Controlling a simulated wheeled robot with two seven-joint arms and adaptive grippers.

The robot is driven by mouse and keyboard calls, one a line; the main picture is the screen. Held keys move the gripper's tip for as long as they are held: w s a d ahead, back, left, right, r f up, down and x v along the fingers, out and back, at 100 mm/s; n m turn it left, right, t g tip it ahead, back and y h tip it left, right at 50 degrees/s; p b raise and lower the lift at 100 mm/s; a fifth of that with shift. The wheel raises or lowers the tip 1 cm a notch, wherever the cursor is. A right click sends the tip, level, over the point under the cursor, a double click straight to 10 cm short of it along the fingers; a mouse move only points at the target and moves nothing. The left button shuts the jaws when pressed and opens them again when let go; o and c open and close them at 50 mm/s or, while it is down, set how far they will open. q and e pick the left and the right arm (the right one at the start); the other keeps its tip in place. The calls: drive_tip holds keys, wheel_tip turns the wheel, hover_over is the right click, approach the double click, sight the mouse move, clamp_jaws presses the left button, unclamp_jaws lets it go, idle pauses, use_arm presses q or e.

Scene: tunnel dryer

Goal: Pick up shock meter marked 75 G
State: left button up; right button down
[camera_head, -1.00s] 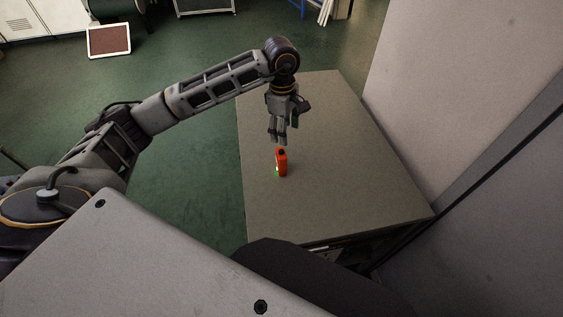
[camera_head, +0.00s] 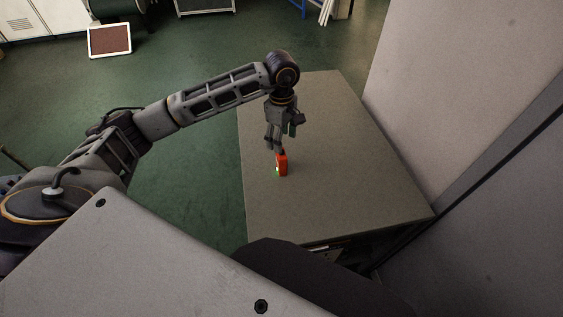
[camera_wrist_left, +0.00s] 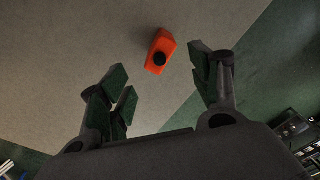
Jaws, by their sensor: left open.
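A small orange-red device, likely the shock meter (camera_head: 283,165), stands upright on the grey-beige table near its left edge. A green glow shows at its left side. No marking can be read on it. My left gripper (camera_head: 274,147) points down just above and behind it, with its fingers apart and empty. In the left wrist view the shock meter (camera_wrist_left: 161,50), with a dark round knob, lies beyond the fingertips, between the directions of the two open fingers (camera_wrist_left: 163,85). My right gripper is not in view.
The tabletop (camera_head: 340,180) is otherwise bare. A tall grey panel (camera_head: 460,90) rises along the table's right side. Green floor (camera_head: 200,180) lies to the left. A framed brown panel (camera_head: 109,40) stands far back left.

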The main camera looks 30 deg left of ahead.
sight(281, 159)
use_arm(q)
wheel_tip(281, 159, down, 4)
drive_tip(key=shift+f, duration=0.6)
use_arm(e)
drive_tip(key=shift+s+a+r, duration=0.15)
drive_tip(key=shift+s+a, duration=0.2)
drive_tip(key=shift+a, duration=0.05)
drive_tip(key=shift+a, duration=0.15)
use_arm(q)
drive_tip(key=shift+f, duration=0.1)
drive_tip(key=shift+f+p, duration=0.35)
drive_tip(key=shift+f, duration=2.25)
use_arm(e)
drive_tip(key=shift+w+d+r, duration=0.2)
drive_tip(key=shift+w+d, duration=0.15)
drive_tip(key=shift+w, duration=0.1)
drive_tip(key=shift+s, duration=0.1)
